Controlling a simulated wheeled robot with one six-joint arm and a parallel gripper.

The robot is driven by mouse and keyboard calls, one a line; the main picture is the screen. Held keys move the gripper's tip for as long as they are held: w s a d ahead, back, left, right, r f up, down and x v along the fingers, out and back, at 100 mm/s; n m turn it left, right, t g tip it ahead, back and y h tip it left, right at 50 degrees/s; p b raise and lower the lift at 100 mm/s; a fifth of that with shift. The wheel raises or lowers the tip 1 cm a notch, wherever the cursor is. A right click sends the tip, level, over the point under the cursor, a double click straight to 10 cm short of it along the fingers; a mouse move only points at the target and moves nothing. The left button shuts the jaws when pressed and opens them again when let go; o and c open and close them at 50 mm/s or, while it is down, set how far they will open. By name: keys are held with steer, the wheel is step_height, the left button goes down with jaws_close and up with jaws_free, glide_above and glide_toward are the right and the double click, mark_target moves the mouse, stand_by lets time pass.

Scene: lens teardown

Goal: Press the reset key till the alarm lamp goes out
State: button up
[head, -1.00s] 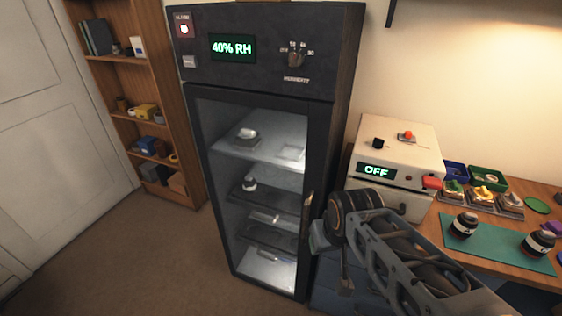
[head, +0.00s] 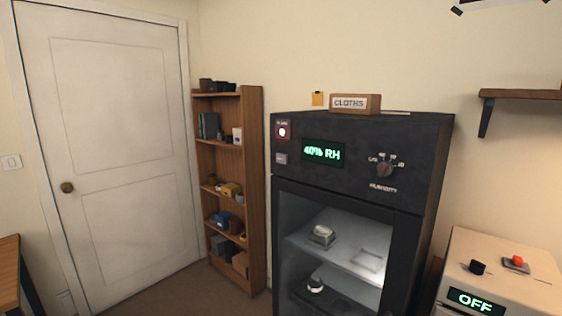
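The dark cabinet (head: 355,190) stands right of centre in the head view, with a display (head: 323,151) reading 40% RH. The alarm lamp (head: 283,131) at the upper left of its front panel glows red. Just below it is a small grey key (head: 281,158), which looks like the reset key; its label is too small to read. A humidity knob (head: 384,169) sits to the right on the same panel. My gripper is out of the frame, so nothing shows of its fingers.
The cabinet's glass door (head: 330,250) is closed, with items on lit shelves. A box labelled CLOTHS (head: 355,103) stands on top. A bookcase (head: 254,190) is close on the left. A beige device (head: 505,270) reading OFF stands at the right. A wall shelf (head: 520,94) juts out above.

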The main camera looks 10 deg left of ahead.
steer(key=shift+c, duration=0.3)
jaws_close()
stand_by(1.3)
